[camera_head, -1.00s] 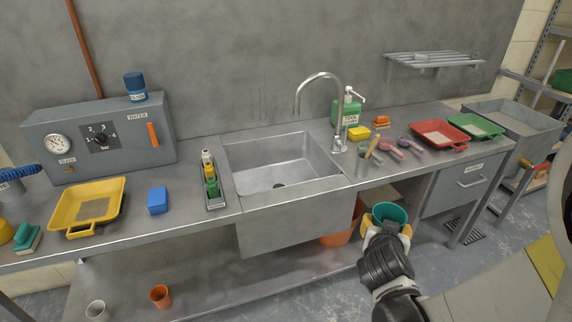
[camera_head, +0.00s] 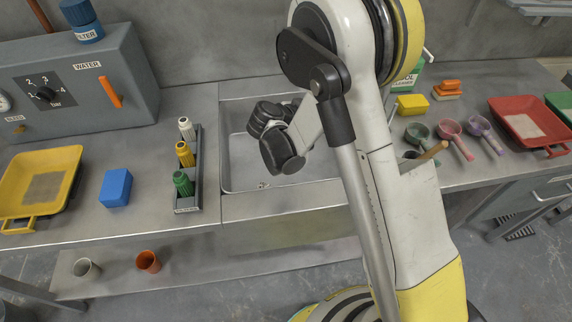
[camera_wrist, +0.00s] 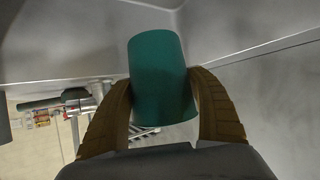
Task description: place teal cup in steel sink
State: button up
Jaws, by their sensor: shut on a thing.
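The teal cup (camera_wrist: 162,80) is held between the two brown fingers of my gripper (camera_wrist: 163,90) in the wrist view. The fingers press on it from both sides. Grey metal surfaces meeting in a corner show around the cup. In the head view, the steel sink (camera_head: 237,165) is in the middle of the counter, and my arm reaches across its right part. The black wrist is over the basin. The fingers and the cup are hidden there, so the cup's height above the sink floor cannot be told.
A bottle rack (camera_head: 187,170) stands close to the sink's left edge, with a blue block (camera_head: 116,187) and yellow tray (camera_head: 38,185) beyond. Several scoops, including a pink one (camera_head: 452,130), and a red tray (camera_head: 528,122) lie on the right. My arm hides the tap.

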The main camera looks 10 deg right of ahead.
jog(key=f+m+g, duration=0.1)
jog(key=w+f+m+g+h, duration=0.1)
jog(key=f+m+g+b, duration=0.1)
jog(key=shift+w+a+f+m+g+h, duration=0.15)
jog(key=shift+w+a+m+g+h, duration=0.15)
jog(key=shift+w+h, duration=0.1)
jog(key=shift+s+a+f+m+g, duration=0.2)
jog(key=shift+f+m+g, duration=0.1)
jog(key=shift+m+g, duration=0.15)
jog(key=shift+s+a+f+m+g, duration=0.1)
jog(key=shift+s+f+m+g, duration=0.05)
jog(key=shift+f+m+g, duration=0.25)
notch_tip(320, 180, down, 9)
jog(key=b, duration=0.4)
jog(key=shift+d+f+b, duration=0.1)
jog(key=shift+f+b, duration=0.1)
jog(key=shift+b, duration=0.15)
jog(key=shift+f, duration=0.1)
jog(key=o, duration=1.2)
